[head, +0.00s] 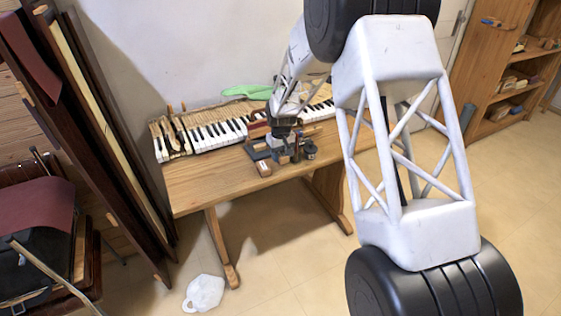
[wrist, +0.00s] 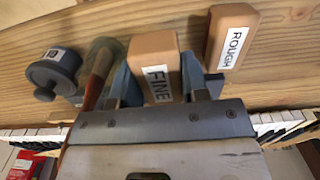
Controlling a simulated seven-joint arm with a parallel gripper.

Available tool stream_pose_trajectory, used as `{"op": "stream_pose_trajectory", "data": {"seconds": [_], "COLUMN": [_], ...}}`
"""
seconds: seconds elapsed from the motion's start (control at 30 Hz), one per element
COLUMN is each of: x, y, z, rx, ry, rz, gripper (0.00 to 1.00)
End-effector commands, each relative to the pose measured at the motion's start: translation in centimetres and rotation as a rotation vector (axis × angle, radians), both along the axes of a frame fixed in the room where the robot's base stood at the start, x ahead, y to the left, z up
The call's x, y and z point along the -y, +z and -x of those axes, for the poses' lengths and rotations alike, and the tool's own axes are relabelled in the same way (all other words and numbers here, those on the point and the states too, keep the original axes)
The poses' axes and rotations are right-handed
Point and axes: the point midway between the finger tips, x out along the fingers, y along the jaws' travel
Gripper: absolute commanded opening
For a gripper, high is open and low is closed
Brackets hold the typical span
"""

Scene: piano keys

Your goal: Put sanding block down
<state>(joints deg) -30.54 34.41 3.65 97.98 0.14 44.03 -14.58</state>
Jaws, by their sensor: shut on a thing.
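In the wrist view my gripper (wrist: 158,82) is shut on an orange-brown sanding block labelled FINE (wrist: 152,50), with one finger on each side. I cannot tell whether this block touches the bench or hangs just above it. A second block labelled ROUGH (wrist: 232,36) sits on the wooden bench (head: 210,192) beside it, to the right in the wrist view. In the head view my gripper (head: 284,132) is low over the bench, in front of the piano keys. The ROUGH block (head: 263,168) shows at the bench's front edge; the held block is hard to make out.
A dark lidded jar (wrist: 52,74) and a wooden-handled tool (wrist: 97,70) stand close beside the held block. Piano keys (head: 222,133) run along the bench's back, with a green cloth-like thing (head: 245,90) behind. The bench's left part is clear.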

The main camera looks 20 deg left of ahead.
Motion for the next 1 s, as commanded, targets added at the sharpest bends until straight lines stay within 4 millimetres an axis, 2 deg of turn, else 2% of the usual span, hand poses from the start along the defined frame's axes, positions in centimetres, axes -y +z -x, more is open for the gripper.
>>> {"op": "stream_pose_trajectory", "data": {"seconds": [0.47,0.8,1.0], "x": [-0.2,-0.2,-0.2], "y": [-0.1,-2.9,-3.5], "z": [-0.3,-0.3,-0.3], "rx": [0.001,0.000,0.001], "ry": [0.000,0.000,0.000], "rz": [-0.001,0.000,-0.001], "gripper": [0.12,0.12,0.12]}}
